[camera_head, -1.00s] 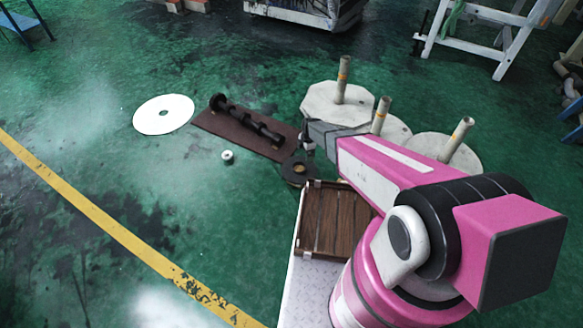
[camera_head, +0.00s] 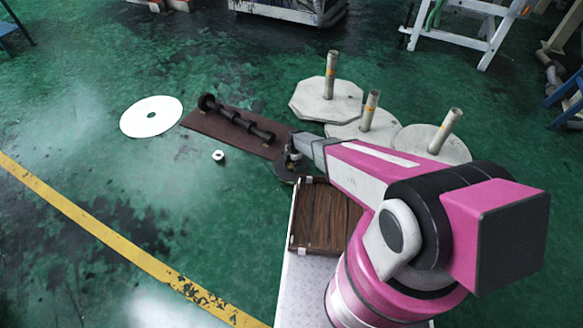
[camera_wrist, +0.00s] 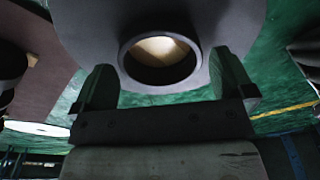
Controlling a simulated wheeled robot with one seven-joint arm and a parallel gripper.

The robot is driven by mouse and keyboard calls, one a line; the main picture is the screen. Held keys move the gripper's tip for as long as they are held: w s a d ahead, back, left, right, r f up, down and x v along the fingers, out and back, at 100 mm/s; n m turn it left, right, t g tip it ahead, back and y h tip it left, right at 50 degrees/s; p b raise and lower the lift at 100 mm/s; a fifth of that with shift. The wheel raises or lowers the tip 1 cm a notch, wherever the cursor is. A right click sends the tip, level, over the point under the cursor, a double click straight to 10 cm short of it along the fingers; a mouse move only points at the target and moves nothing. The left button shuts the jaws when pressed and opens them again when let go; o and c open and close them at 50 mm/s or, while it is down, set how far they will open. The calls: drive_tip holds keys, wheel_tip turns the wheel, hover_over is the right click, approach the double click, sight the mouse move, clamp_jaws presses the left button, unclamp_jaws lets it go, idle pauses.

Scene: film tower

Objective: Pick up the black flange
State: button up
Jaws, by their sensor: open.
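The black flange (camera_head: 283,177) lies at the near right end of the brown mat, beside the wooden crate, partly hidden by my gripper (camera_head: 293,153). In the wrist view the flange (camera_wrist: 210,22) is a wide dark disc with a raised round collar and a pale opening. My gripper (camera_wrist: 166,78) also shows there. It is open, with one finger to the left of the collar and one to the right. Gaps show between fingers and collar; I cannot tell how deep the fingertips reach.
A dark shaft (camera_head: 240,121) lies on the brown mat (camera_head: 205,125). A white disc (camera_head: 151,116) and a small white roller (camera_head: 218,155) lie on the green floor. Stone-coloured bases with upright posts (camera_head: 331,75) stand behind my arm. A wooden crate (camera_head: 327,220) is close by.

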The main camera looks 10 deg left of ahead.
drive_tip(key=shift+f, duration=0.65)
drive_tip(key=shift+c, duration=0.3)
drive_tip(key=c, duration=0.7)
drive_tip(key=shift+r, duration=0.15)
